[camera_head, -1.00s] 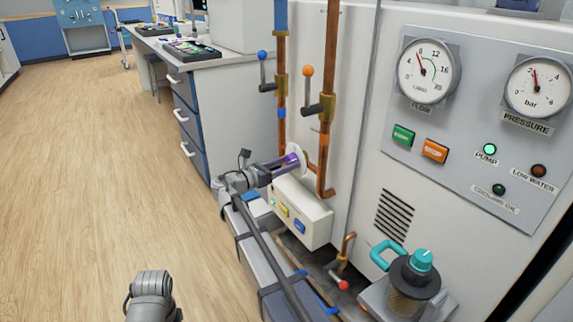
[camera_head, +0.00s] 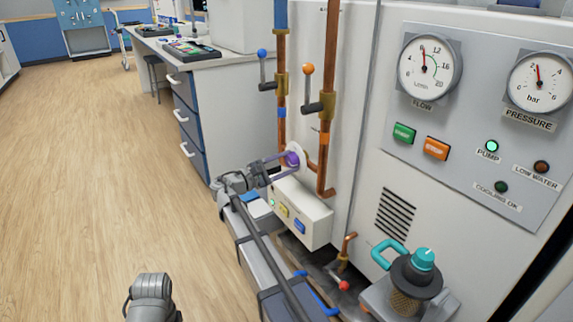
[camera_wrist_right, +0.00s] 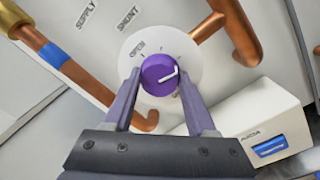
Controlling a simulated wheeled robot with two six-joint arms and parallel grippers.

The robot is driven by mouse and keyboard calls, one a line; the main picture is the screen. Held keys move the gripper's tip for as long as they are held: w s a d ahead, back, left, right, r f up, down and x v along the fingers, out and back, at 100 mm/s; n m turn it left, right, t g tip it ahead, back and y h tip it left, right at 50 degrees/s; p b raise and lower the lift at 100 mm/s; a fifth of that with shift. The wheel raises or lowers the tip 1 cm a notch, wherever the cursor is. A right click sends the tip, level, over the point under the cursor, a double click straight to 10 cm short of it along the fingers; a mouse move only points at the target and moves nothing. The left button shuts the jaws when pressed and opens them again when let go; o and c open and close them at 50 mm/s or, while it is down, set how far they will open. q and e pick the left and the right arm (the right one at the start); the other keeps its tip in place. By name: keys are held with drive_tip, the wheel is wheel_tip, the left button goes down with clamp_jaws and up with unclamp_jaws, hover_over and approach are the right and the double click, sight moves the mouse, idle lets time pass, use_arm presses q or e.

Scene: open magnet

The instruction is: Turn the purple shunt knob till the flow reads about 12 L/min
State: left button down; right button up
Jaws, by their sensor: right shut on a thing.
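The purple shunt knob (camera_wrist_right: 159,75) sits on a round white dial (camera_wrist_right: 133,57) marked OPEN; its white pointer line points right and slightly up in the wrist view. The knob also shows in the head view (camera_head: 292,158). My right gripper (camera_wrist_right: 160,88) is shut on it, one finger on each side; it also shows in the head view (camera_head: 283,163). The flow gauge (camera_head: 429,68) has its needle almost straight up, near the 8 mark and below 12. My left gripper is not in view; only part of my left arm shows at the bottom.
Copper pipes (camera_head: 329,100) run above and beside the knob. A white box (camera_head: 304,217) with coloured buttons is just below it. The pressure gauge (camera_head: 540,83) and the lit green pump lamp (camera_head: 491,146) are on the panel. Open floor lies left.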

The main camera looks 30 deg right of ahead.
drive_tip(key=shift+m, duration=1.6)
drive_tip(key=o, duration=1.4)
drive_tip(key=shift+a, duration=0.1)
drive_tip(key=a, duration=0.7)
drive_tip(key=shift+s+a+f+b, duration=0.25)
drive_tip(key=shift+s+a+b, duration=0.05)
drive_tip(key=shift+s, duration=0.05)
